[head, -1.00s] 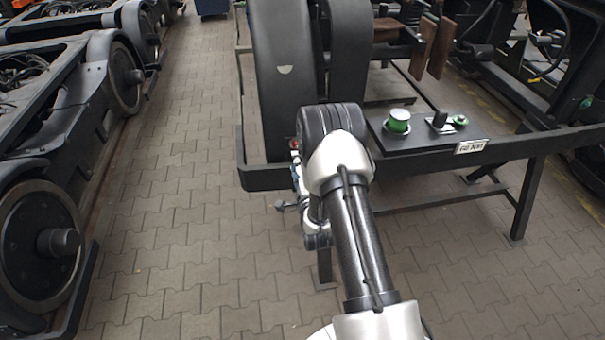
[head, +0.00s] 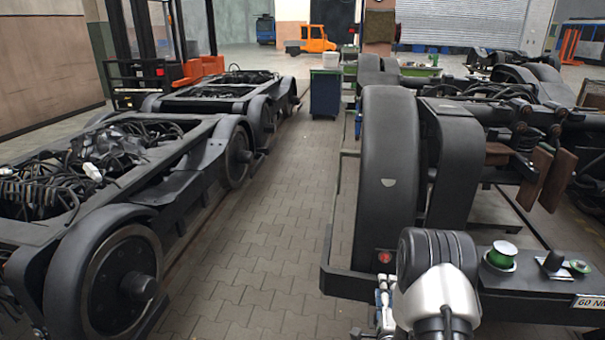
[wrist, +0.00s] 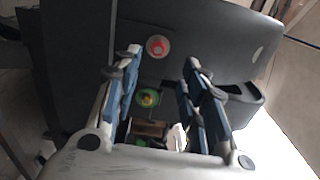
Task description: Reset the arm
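My gripper (wrist: 158,95) shows in the wrist view with its two blue-padded fingers spread wide apart and nothing between them. Beyond the fingers is a dark fender-like panel with a round red light (wrist: 158,47), and a green and yellow round part (wrist: 148,98) shows between the fingers. In the head view my arm is at the lower right, in front of the bogie frame, and its gripper end is mostly hidden behind the arm.
A green-topped knob (head: 502,255) and a black switch sit on the bench plate right of my arm. Bogies (head: 130,262) with wheels and cables line the left. A paved aisle (head: 270,230) is clear between the rows. A blue bin (head: 325,95) and orange vehicle stand farther back.

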